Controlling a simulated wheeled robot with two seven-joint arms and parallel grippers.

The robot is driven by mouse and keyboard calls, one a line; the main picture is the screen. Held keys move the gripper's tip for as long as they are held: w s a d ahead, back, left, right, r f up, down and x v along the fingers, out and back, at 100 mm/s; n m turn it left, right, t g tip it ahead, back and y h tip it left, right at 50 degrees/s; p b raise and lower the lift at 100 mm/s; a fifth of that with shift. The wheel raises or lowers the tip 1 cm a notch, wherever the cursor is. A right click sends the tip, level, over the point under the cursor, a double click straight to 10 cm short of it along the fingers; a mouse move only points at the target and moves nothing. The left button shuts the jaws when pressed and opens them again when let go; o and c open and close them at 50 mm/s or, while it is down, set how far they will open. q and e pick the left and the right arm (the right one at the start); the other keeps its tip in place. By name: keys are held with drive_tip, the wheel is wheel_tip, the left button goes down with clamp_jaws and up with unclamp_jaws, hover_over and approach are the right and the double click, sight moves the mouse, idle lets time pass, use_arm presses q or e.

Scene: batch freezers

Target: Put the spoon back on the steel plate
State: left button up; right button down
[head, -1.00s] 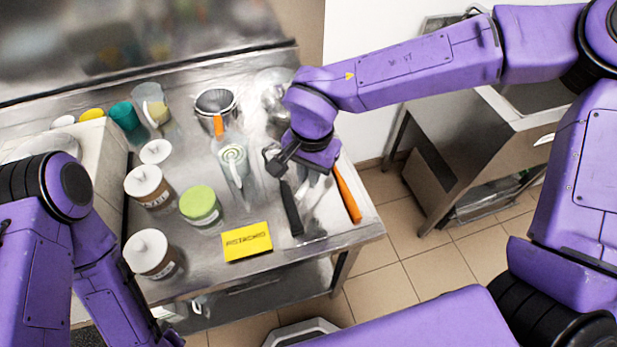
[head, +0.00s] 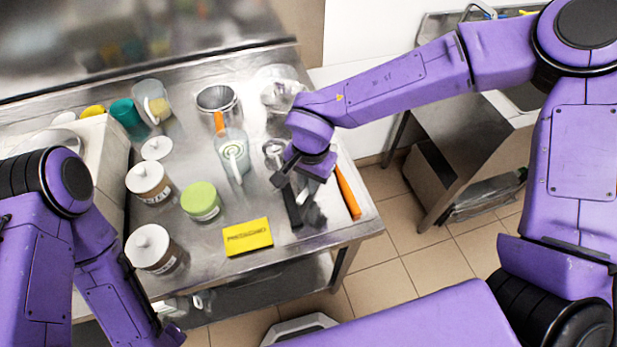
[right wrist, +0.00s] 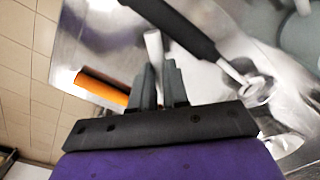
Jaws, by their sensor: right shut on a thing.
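My right gripper (head: 300,188) is low over the right part of the steel table. In the right wrist view its fingers (right wrist: 160,88) are shut on a narrow pale steel handle, which looks like the spoon (right wrist: 153,48). The spoon's far end is hidden. A black-handled tool (head: 292,205) lies just left of the gripper, its round metal end beyond; it also shows in the right wrist view (right wrist: 175,25). I cannot clearly pick out the steel plate from the shiny surface under the tools. My left arm is at the left, its gripper out of view.
An orange-handled tool (head: 347,192) lies right of the gripper near the table edge.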

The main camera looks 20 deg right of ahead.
drive_tip(key=c, duration=1.1)
unclamp_jaws()
drive_tip(key=shift+r, duration=0.15)
drive_tip(key=r, duration=1.3)
drive_tip(key=shift+d+b, duration=0.2)
drive_tip(key=shift+b, duration=0.1)
drive_tip(key=shift+s, duration=0.1)
